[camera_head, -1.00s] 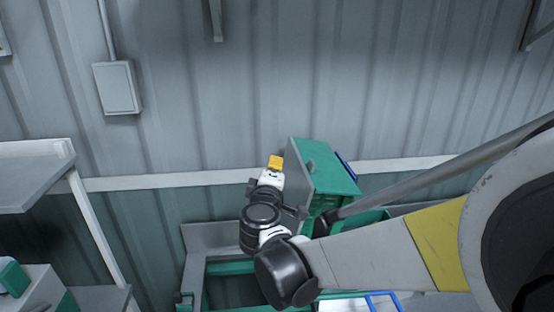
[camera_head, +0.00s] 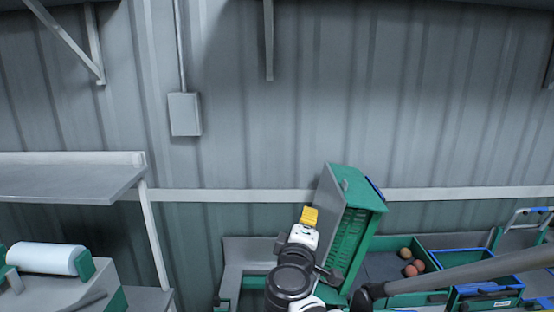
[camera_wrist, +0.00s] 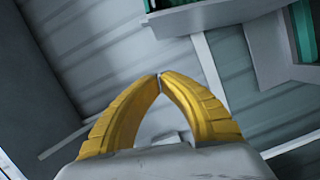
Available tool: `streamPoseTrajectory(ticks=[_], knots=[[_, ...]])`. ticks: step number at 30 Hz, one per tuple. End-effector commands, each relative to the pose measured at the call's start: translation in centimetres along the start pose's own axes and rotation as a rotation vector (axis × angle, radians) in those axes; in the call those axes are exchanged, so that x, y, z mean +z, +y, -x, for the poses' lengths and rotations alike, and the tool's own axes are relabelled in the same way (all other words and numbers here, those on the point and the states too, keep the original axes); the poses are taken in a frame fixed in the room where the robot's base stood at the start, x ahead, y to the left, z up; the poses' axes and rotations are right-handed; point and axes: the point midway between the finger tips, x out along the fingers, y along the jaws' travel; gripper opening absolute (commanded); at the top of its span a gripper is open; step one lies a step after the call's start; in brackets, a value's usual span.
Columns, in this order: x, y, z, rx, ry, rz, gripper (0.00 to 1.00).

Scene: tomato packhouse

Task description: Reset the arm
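My gripper (camera_head: 309,216) shows in the head view as a yellow tip on a white and black wrist, in front of the grey wall and just left of a green and grey box-like unit (camera_head: 360,187). In the wrist view my gripper (camera_wrist: 159,76) has its two yellow ribbed fingers curved together with the tips meeting. Nothing is seen between them. The rest of my arm runs out of the bottom of the head view.
A green crate (camera_head: 425,243) with a few red and orange tomatoes (camera_head: 411,270) is at the right. A blue-rimmed green crate (camera_head: 490,280) stands beside it. A grey shelf (camera_head: 70,180) and a white roll (camera_head: 46,258) are at the left.

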Motion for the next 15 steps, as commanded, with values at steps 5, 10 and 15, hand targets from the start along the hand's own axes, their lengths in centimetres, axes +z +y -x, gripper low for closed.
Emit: streamPoseTrajectory(ticks=[5, 10, 15], knots=[[5.0, -2.6, 0.3, -0.081, -0.090, -0.101, 0.00], [10.0, -5.6, 1.5, -0.177, -0.187, -0.224, 0.00], [15.6, -10.1, 3.9, -0.295, -0.302, -0.385, 0.00]])
